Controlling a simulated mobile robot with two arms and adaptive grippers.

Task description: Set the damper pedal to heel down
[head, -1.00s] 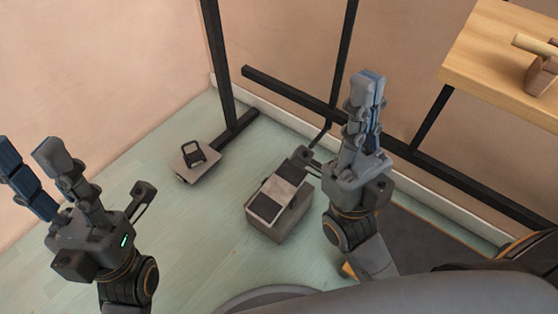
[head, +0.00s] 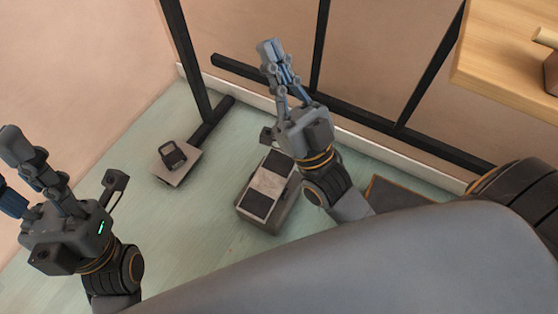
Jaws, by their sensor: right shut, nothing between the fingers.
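The damper pedal (head: 270,185) appears to be the grey box on the floor, its light top plate carrying a black pad at each end. I cannot tell for sure which way the plate is tilted. My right gripper (head: 272,52) is shut and empty, pointing up the picture past the pedal's far end. Its wrist and forearm pass just right of the pedal and hide a little of that side; I see no contact. My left gripper (head: 12,168) is open and empty at the left edge, well away from the pedal.
A black frame (head: 188,65) with posts and floor bars stands along the wall. A grey plate (head: 178,172) bearing a dark weight (head: 172,154) lies at its foot. A wooden table (head: 500,50) is at upper right.

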